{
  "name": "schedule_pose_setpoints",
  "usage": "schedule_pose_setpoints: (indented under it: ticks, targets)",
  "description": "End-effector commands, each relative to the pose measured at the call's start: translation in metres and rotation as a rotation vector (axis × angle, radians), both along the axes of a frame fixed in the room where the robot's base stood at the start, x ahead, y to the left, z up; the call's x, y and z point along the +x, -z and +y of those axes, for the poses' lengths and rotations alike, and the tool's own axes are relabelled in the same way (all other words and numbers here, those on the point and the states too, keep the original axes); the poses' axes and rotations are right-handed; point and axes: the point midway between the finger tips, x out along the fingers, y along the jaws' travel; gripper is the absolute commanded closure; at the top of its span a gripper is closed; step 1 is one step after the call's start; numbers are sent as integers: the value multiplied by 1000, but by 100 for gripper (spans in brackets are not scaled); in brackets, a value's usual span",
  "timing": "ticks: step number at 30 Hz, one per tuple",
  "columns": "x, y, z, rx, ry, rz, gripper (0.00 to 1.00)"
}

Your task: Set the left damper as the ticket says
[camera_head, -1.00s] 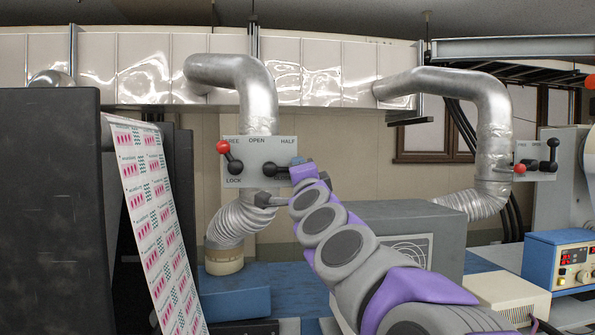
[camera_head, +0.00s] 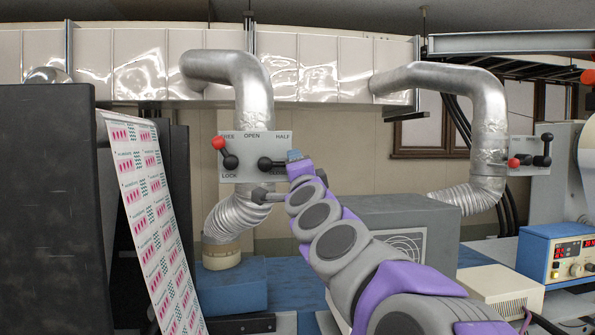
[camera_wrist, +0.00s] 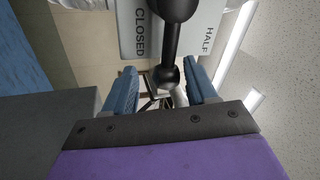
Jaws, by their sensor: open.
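The left damper's pale plate (camera_head: 240,175) shows FREE, OPEN, HALF and LOCK; the wrist view shows CLOSED and HALF on the plate (camera_wrist: 139,40). A small lever with a red knob (camera_head: 218,143) tilts up-left toward FREE. The black damper lever (camera_head: 266,163) points right, between HALF and CLOSED, its far end hidden by my gripper (camera_head: 293,156). In the wrist view, the lever's ball end (camera_wrist: 166,75) is between the blue fingers of my gripper (camera_wrist: 163,88), which is open, with gaps seen on both sides. No ticket can be made out.
A second damper plate (camera_head: 522,168) is on the right duct (camera_head: 490,120). A printed web (camera_head: 150,215) hangs beside a dark cabinet (camera_head: 50,210) at left. A grey box (camera_head: 400,215) stands behind my arm, and a blue control unit (camera_head: 560,255) is at right.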

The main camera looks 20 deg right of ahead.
Motion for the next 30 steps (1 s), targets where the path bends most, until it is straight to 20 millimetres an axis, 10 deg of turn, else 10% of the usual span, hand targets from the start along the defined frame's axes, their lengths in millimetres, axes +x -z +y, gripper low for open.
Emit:
schedule_pose_setpoints:
  ticks: [30]
  targets:
    - [-128,43,25,0,-2,4,43]
